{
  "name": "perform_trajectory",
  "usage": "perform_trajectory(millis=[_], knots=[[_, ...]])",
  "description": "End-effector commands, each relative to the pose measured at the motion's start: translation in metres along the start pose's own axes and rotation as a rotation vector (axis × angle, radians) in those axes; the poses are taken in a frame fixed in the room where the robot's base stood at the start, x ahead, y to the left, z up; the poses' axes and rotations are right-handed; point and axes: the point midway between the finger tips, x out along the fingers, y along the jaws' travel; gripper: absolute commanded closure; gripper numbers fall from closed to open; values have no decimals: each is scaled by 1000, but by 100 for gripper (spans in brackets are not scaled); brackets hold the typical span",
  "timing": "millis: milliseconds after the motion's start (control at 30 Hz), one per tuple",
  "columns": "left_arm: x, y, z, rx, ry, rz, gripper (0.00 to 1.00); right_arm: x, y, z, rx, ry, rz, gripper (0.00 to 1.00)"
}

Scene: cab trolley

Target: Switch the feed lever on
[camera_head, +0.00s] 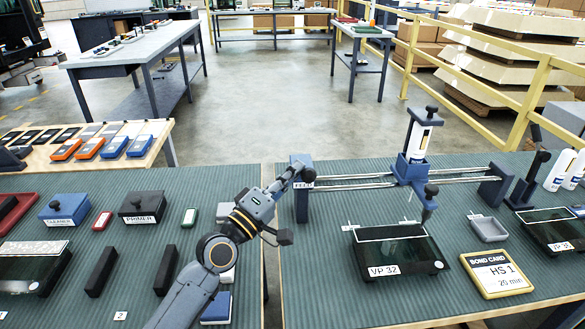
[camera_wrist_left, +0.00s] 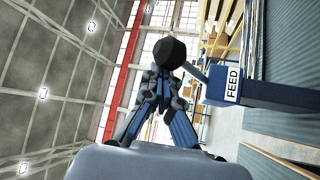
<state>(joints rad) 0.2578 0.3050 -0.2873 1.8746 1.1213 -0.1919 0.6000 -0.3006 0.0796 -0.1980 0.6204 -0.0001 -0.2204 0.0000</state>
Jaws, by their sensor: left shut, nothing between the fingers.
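The feed lever shows in the left wrist view as a black round knob (camera_wrist_left: 175,52) on a short stem. The stem runs to a blue block (camera_wrist_left: 270,95) with a white FEED label (camera_wrist_left: 233,83). My left gripper (camera_head: 297,170) is at the top of the post. In the left wrist view its fingers (camera_wrist_left: 163,88) are shut and empty, with their tips right by the knob; I cannot tell whether they touch it.
Two rails (camera_head: 400,180) run right from the post, carrying a blue carriage with an upright cartridge (camera_head: 418,140). A dark glass panel marked VP 32 (camera_head: 400,258), a grey tray (camera_head: 488,229) and a bond card (camera_head: 497,272) lie on the green mat. Blocks stand left.

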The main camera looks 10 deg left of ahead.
Motion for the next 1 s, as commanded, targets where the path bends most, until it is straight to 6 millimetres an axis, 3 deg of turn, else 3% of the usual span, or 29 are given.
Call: perform_trajectory(millis=[267,767,1000], knots=[[-4,-4,4,0,0,-1,100,3,-7,-1,0,2,-9,48],[-4,-5,5,-1,-3,-3,100,3,1,0,-4,0,1,48],[2,3,0,1,0,-1,100,-6,5,0,-5,-1,6,48]])
